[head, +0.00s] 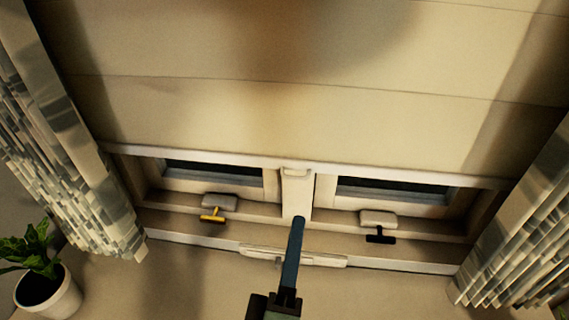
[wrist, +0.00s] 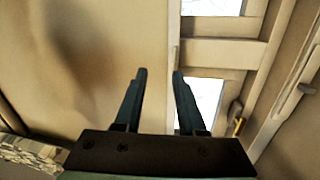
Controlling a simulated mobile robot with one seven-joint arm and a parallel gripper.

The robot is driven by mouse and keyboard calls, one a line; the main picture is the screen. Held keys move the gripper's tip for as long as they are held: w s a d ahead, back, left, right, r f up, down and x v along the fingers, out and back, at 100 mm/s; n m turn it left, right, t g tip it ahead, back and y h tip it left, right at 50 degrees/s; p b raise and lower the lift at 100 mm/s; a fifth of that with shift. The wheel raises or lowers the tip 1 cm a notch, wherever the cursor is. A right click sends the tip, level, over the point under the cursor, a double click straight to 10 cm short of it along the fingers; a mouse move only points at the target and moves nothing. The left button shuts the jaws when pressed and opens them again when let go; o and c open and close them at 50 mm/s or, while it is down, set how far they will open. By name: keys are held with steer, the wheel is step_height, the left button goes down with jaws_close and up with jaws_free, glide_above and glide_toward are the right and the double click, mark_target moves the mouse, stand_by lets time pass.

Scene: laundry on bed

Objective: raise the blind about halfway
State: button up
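The beige blind (head: 300,120) hangs over most of the window in the head view. Its pale bottom bar (head: 400,174) lies slightly tilted near the window's lower end. A small pull tab (head: 296,172) sits at the middle of the bar. My gripper (head: 298,220) shows edge-on just below the tab in the picture, in front of the middle window post. In the wrist view my gripper (wrist: 159,72) has its two dark fingers apart, with nothing visibly held. The blind (wrist: 90,60) also fills the left of the wrist view. I cannot tell whether the fingers touch anything.
Two window panes show below the bar, with a yellow handle (head: 212,214) and a black handle (head: 380,235). A pale ledge piece (head: 310,259) lies below. Patterned curtains (head: 70,150) (head: 525,235) hang at both sides. A potted plant (head: 48,295) stands at lower left.

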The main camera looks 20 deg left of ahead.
steer(key=w+a+n+p, duration=0.1)
steer(key=w+a, duration=0.4)
steer(key=w, duration=0.6)
steer(key=shift+f+n+g+y+p, duration=0.3)
steer(key=shift+f+g+y+p, duration=0.15)
steer(key=shift+p, duration=0.35)
steer(key=shift+w, duration=0.1)
jaws_close()
stand_by(0.8)
